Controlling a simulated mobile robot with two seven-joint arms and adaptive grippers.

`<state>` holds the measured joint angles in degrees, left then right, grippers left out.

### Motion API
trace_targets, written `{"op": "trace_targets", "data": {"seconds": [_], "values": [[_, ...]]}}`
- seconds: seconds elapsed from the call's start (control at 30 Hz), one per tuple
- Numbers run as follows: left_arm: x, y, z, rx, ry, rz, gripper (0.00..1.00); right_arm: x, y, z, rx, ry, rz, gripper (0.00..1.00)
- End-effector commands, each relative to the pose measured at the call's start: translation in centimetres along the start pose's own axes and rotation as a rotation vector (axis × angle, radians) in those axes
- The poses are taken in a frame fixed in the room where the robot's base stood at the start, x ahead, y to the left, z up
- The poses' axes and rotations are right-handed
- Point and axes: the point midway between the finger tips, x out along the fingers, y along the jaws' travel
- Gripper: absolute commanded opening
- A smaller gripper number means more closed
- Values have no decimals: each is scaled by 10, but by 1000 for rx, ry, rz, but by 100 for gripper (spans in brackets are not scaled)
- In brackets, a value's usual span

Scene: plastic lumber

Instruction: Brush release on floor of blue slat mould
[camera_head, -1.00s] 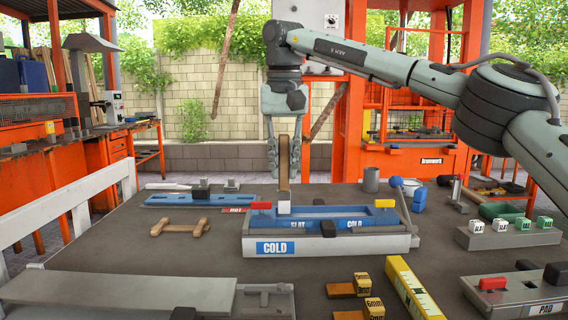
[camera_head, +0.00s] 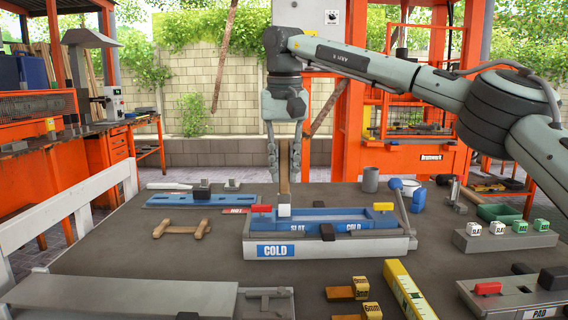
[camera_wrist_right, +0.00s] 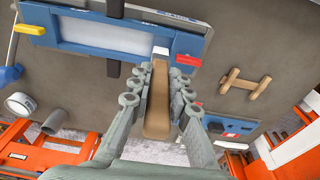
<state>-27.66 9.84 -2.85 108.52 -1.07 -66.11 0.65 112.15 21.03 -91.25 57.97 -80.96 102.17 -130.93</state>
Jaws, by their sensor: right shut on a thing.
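My right gripper (camera_head: 284,160) points down over the back left part of the blue slat mould (camera_head: 340,224). It is shut on the wooden handle of a brush (camera_head: 284,185), whose white head (camera_head: 284,211) is at the mould's left end, beside a red block (camera_head: 261,208). The right wrist view also shows the brush handle (camera_wrist_right: 158,110) between the fingers and the white tip at the mould's corner. I cannot tell whether the tip touches the mould floor. The mould sits in a grey tray labelled COLD (camera_head: 330,246). My left gripper is not in view.
A second blue mould with a HOT tag (camera_head: 200,199) and a wooden handle piece (camera_head: 182,228) lie left. A yellow bar (camera_head: 410,290) and marked wooden blocks (camera_head: 347,292) lie in front. A stand with labelled cubes (camera_head: 507,242) is at right. Bare table shows between them.

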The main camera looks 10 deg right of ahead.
Motion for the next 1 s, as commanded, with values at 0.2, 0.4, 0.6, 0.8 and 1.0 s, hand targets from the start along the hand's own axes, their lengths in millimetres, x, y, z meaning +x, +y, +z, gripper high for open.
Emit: {"op": "trace_targets", "data": {"seconds": [0.2, 0.4, 0.6, 0.8, 1.0], "values": [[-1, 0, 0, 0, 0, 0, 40, 0, 0, 0, 0, 0, -1, 0], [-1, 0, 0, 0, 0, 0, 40, 1, 0, 0, -1, 0, 0, 0], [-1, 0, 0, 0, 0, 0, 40, 3, 0, 1, -1, -1, 0, 0], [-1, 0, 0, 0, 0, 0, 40, 6, 0, 1, -1, -1, 0, 0], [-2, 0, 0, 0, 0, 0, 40, 10, 0, 1, -1, -1, -1, 0]]}}
